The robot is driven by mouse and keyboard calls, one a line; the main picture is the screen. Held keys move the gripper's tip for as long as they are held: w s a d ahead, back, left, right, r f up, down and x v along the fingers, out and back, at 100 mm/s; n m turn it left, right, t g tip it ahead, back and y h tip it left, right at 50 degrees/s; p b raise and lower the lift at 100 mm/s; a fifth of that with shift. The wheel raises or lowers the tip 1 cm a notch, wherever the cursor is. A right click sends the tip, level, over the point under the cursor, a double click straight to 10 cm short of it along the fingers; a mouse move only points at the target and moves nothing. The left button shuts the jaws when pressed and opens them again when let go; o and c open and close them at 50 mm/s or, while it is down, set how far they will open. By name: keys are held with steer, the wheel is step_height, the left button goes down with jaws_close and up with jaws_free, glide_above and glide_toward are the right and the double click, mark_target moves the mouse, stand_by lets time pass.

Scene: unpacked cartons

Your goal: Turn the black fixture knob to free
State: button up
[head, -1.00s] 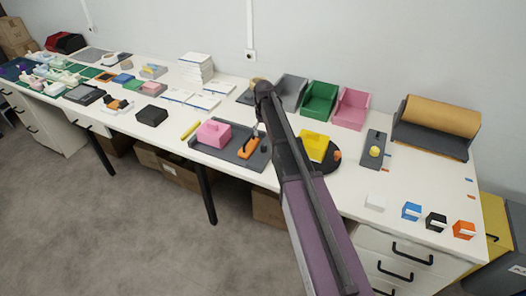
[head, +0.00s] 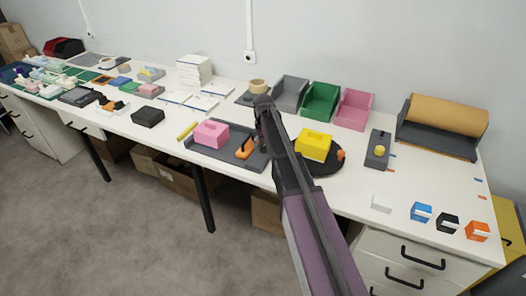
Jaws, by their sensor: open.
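In the head view a dark grey tray (head: 222,156) lies at the front of the bench with a pink block (head: 211,133) on it. An orange piece (head: 244,149) sits on the tray's right part, with a small dark part beside it. To the right, a yellow block (head: 313,145) stands on a round black plate (head: 325,170), with a small orange knob (head: 340,155) at its right edge. I cannot make out a distinct black knob; my arm covers part of this area.
A grey fixture with a yellow knob (head: 379,151) lies further right. Grey (head: 290,94), green (head: 319,101) and pink (head: 354,108) bins and a tape roll (head: 258,86) stand behind. Small blocks line the right front edge. A yellow stick (head: 187,131) lies left of the tray.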

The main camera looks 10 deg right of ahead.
steer(key=shift+f+b, duration=0.45)
steer(key=shift+f, duration=0.25)
steer(key=shift+a, duration=0.1)
steer(key=shift+c, duration=0.2)
jaws_close()
